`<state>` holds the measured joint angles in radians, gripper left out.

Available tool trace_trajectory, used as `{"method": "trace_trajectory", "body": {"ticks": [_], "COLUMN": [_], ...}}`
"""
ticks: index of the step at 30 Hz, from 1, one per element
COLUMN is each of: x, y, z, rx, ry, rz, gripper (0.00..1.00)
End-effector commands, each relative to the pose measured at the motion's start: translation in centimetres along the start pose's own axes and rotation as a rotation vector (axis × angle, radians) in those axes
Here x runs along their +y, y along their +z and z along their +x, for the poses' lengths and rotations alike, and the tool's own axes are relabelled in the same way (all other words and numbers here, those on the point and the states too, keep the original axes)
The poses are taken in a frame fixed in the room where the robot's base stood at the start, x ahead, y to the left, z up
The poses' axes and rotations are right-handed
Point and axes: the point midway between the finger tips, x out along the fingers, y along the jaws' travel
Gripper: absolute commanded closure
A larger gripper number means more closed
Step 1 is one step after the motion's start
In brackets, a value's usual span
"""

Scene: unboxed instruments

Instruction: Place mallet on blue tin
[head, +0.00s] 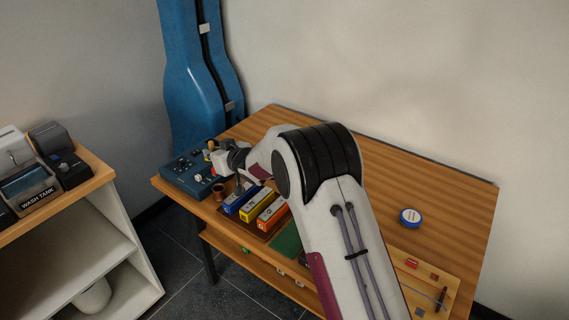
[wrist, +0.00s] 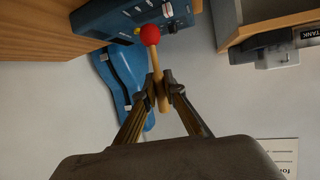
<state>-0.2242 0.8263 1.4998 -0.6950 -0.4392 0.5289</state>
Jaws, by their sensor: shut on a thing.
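The mallet (wrist: 150,35) has a red ball head and a pale wooden handle. In the wrist view my gripper (wrist: 160,88) is shut on the handle, with the red head sticking out beyond the fingertips. In the head view my gripper (head: 219,157) is at the table's left end, above or beside a blue control box; the mallet is hard to make out there. The blue tin (head: 410,217), round with a pale label on top, lies on the right part of the table, well away from my gripper and to the right of my arm.
The blue box (head: 188,178) with knobs stands at the table's left end. A board (head: 430,285) with small parts lies front right. The wooden table (head: 440,195) is clear around the tin.

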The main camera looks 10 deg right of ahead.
Motion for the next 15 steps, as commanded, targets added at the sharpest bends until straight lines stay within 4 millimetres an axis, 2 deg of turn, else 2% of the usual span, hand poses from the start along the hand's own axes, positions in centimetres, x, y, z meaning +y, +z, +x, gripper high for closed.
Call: {"method": "trace_trajectory", "body": {"ticks": [8, 11, 15], "x": [0.6, 1.7, 4.4], "y": [0.0, 0.1, -0.2], "z": [-0.1, -0.4, -1.2], "rx": [0.0, 0.001, 0.007], "ry": [0.007, 0.019, 0.051], "rz": [0.003, 0.008, 0.019], "gripper": [1.0, 1.0, 1.0]}}
